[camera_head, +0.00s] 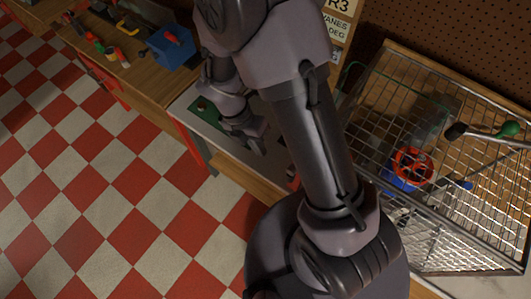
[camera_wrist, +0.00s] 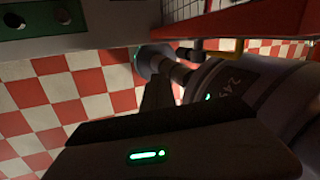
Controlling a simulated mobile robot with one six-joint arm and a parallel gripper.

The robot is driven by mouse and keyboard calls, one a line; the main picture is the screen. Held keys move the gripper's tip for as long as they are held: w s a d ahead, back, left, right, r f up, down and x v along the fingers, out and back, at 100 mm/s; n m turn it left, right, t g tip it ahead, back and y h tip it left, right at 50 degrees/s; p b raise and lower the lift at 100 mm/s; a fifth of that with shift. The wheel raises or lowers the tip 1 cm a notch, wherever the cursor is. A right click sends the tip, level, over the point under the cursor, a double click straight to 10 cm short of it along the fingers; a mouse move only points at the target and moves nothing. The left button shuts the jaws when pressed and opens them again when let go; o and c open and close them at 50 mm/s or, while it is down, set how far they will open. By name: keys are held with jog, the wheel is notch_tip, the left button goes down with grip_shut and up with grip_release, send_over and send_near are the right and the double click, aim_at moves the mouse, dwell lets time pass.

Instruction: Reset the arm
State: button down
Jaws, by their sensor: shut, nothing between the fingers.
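My arm fills the middle of the head view, rising from the bottom and folding back down at the left. My gripper (camera_head: 256,146) points down beside the front of the workbench, next to a green plate (camera_head: 205,108). In the wrist view my gripper (camera_wrist: 157,95) shows as dark fingers that are together, with nothing held. My own arm links show behind the fingers at the right.
A wire cage (camera_head: 385,85) at the right surrounds a red ring (camera_head: 412,165) on a blue part. A green-ended lever (camera_head: 512,130) is at its right. A blue box (camera_head: 172,48) and small tools stand on the bench at upper left. Checkered floor (camera_head: 100,200) is clear.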

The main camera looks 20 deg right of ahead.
jog(key=s+f+m+t+y+b, duration=0.2)
jog(key=s+f+m+t+b, duration=0.1)
jog(key=m+b, duration=1.2)
jog(key=s+f+m+t+y+b, duration=0.2)
jog(key=s+f+m+t+b, duration=0.1)
jog(key=m+b, duration=1.3)
jog(key=s+t+b, duration=0.1)
jog(key=t+b, duration=0.1)
jog(key=b, duration=0.1)
jog(key=shift+a+f+y, duration=0.3)
jog(key=shift+f+y, duration=0.1)
